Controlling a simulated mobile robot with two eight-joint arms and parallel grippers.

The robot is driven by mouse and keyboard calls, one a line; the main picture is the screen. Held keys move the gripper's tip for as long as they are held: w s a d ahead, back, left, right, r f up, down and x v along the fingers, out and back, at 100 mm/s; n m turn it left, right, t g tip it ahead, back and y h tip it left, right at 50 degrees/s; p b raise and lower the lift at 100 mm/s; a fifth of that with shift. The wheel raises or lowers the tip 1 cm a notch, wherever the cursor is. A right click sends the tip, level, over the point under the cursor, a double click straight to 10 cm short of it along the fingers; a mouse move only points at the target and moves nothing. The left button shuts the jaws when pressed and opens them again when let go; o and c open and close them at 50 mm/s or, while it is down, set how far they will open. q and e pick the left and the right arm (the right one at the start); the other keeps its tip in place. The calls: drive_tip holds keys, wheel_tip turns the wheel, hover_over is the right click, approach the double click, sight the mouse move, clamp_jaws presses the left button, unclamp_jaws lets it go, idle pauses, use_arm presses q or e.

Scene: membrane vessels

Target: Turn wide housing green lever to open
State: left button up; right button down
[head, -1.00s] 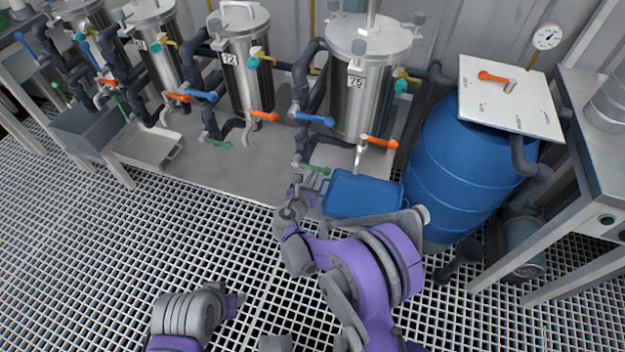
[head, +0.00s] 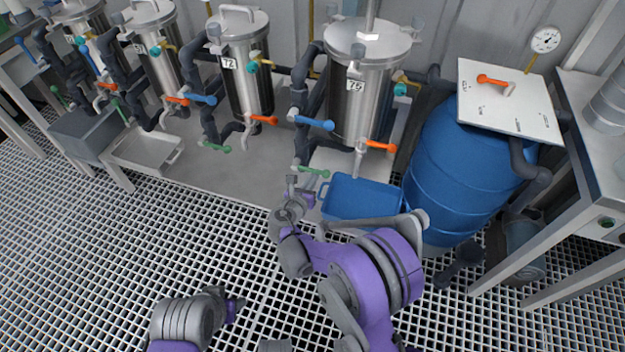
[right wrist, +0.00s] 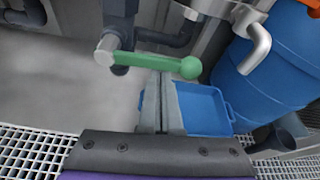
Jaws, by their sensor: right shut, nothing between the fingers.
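The wide steel housing labelled 75 (head: 368,90) stands at the back, right of the narrower housings. Its green lever (head: 313,171) is low at the left front and points right from its valve. In the right wrist view the green lever (right wrist: 150,61) lies nearly level, with its round knob end at the right. My right gripper (head: 292,183) is just in front of and left of the lever. In the right wrist view its shut, empty fingertips (right wrist: 161,78) sit just below the lever's middle; I cannot tell whether they touch. My left gripper (head: 236,307) is low over the grating, its fingers unclear.
A blue tray (head: 362,197) sits right of the lever, with a blue barrel (head: 455,170) beyond it. Above the lever are a blue lever (head: 314,124) and an orange lever (head: 380,146) on the same housing. Housing 72 (head: 245,75) stands to the left.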

sight(309, 169)
drive_tip(key=shift+a+r+n+h, duration=0.1)
drive_tip(key=shift+r+n+h, duration=0.6)
drive_tip(key=shift+r+n, duration=0.3)
drive_tip(key=r+n+h, duration=0.1)
drive_tip(key=n, duration=0.1)
drive_tip(key=a+r+n, duration=0.1)
drive_tip(key=shift+w+r+n+h, duration=0.15)
drive_tip(key=shift+n+h, duration=0.55)
drive_tip(key=shift+n, duration=0.2)
drive_tip(key=shift+w+a+r, duration=0.2)
drive_tip(key=shift+a+r, duration=0.25)
drive_tip(key=shift+a, duration=0.2)
drive_tip(key=shift+w+a+r, duration=0.25)
drive_tip(key=shift+a+r, duration=0.25)
drive_tip(key=shift+a, duration=0.1)
drive_tip(key=shift+w+a+r, duration=0.2)
drive_tip(key=shift+a+r, duration=0.25)
drive_tip(key=shift+a, duration=0.3)
